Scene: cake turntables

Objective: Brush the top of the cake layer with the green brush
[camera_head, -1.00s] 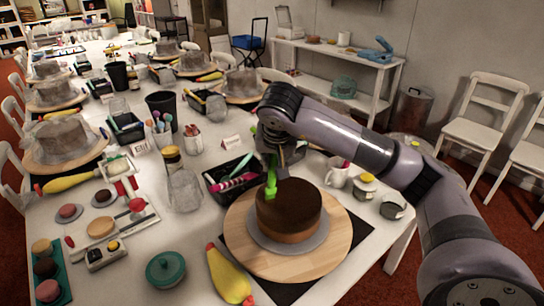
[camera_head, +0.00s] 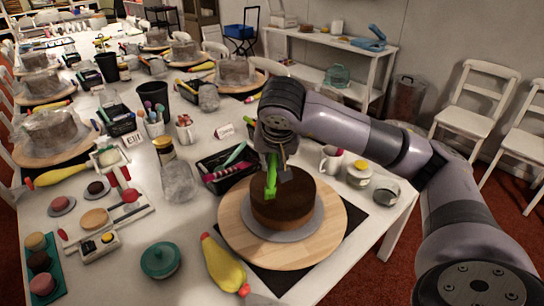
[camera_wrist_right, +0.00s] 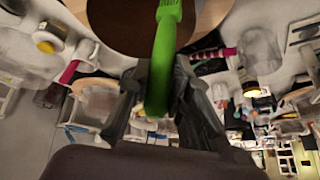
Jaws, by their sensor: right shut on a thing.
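The brown cake layer (camera_head: 285,208) sits on a grey disc (camera_head: 254,229) on a round wooden turntable (camera_head: 235,240). My right gripper (camera_head: 277,166) is over the back left of the cake, shut on the green brush (camera_head: 270,182). The brush points down, its lower end at the left part of the cake top; I cannot tell whether it touches. In the right wrist view the brush (camera_wrist_right: 163,60) runs between the fingers (camera_wrist_right: 160,100), with the cake (camera_wrist_right: 118,24) beyond it. My left gripper is not in view.
A black tray of tools (camera_head: 215,182) stands close behind the turntable on the left. A yellow piping bag (camera_head: 222,264) lies at its front left. A mug (camera_head: 331,160) and jars (camera_head: 360,173) stand at the back right.

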